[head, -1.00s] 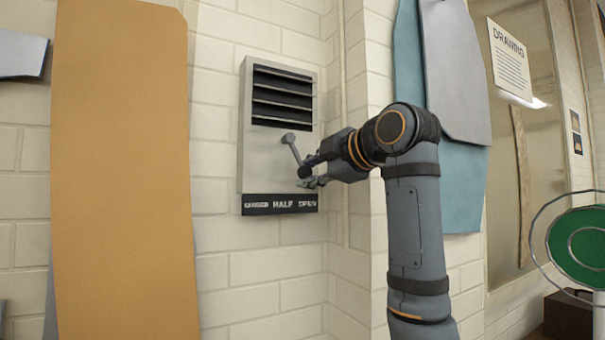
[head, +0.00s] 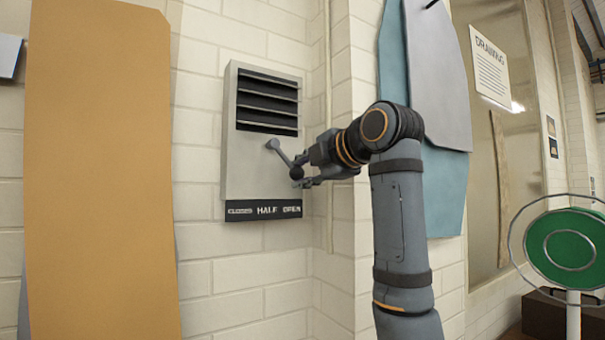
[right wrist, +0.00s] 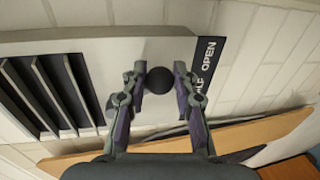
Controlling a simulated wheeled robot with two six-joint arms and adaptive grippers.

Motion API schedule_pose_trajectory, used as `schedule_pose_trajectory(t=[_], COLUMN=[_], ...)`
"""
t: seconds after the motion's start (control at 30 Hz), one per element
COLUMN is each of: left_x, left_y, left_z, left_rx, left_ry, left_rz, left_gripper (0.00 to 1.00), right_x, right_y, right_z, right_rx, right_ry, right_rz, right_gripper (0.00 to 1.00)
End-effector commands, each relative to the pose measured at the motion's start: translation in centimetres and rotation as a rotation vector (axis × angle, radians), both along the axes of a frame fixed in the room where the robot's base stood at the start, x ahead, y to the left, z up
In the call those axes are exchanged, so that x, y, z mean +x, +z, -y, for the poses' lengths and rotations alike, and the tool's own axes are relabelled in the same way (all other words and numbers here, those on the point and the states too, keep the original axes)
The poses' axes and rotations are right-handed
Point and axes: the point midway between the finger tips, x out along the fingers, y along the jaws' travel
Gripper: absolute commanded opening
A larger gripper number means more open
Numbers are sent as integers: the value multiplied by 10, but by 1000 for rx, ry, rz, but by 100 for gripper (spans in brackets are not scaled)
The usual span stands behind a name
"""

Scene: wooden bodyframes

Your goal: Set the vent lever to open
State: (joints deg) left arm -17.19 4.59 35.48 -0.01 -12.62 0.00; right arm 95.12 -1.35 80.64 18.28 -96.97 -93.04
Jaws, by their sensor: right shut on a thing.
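The grey vent box (head: 240,170) is on the white brick wall, with dark slats above and a label strip (head: 263,210) reading CLOSED, HALF, OPEN below. The vent lever (head: 283,156) slants down to the right from its pivot, and its dark round knob (head: 296,173) is above the word OPEN. My right gripper (head: 298,173) comes in from the right and is shut on this knob. In the right wrist view the knob (right wrist: 159,80) sits between both fingertips (right wrist: 158,84). My left gripper is not in view.
A tall orange-tan panel (head: 100,170) stands on the left. A wall corner with a thin pipe (head: 329,120) is close to the right of the vent. Blue and grey sheets (head: 440,70) hang behind my right arm. A green disc (head: 568,246) stands at the far right.

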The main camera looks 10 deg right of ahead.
Motion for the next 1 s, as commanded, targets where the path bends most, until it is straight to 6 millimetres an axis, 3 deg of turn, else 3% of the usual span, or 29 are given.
schedule_pose_trajectory(t=[0.07,0.1,0.27,0.63,1.0], left_x=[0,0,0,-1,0], left_y=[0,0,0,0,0], left_z=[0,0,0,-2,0], left_rx=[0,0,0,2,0], left_ry=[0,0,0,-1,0], left_rz=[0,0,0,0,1], left_gripper=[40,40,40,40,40], right_x=[0,0,0,-6,-83], right_y=[-1,-1,-1,1,18], right_z=[0,0,0,2,30], right_rx=[-2,-2,-1,0,-1], right_ry=[1,1,1,0,-1], right_rz=[-1,-1,-2,0,5], right_gripper=[0,30,51,52,52])
